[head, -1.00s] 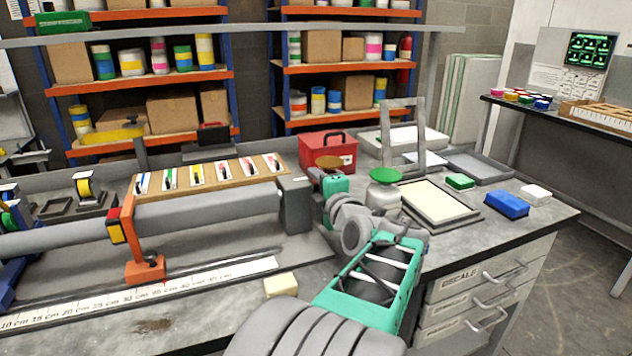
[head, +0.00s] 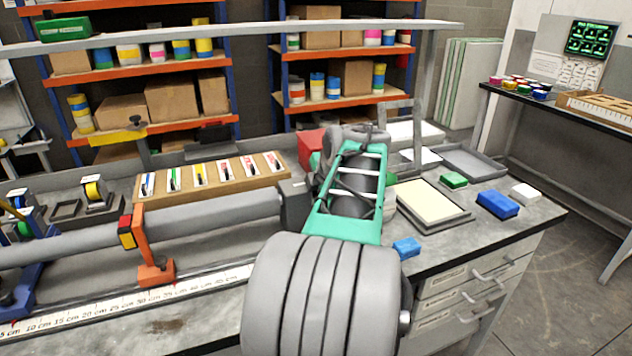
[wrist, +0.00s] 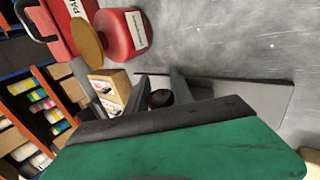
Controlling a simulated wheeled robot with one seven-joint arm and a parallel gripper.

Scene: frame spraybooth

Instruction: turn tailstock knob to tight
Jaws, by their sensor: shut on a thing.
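The tailstock is the grey block (head: 294,204) at the right end of the long grey tube (head: 210,217) in the head view. My arm hides its right side and the knob there. In the wrist view a dark round knob (wrist: 160,98) sits between the two grey fingers of my gripper (wrist: 161,90), close to the dark edge of the gripper body. The fingers are shut on the knob. In the head view my gripper is hidden behind my arm. No tight or loose mark on the knob can be read.
A wooden card board (head: 212,176) lies behind the tube. An orange stand (head: 153,250) rises beside it. A red toolbox (head: 308,146) is partly hidden behind my arm. A blue block (head: 406,248) and a framed tray (head: 432,206) lie to the right. A red can (wrist: 123,36) shows in the wrist view.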

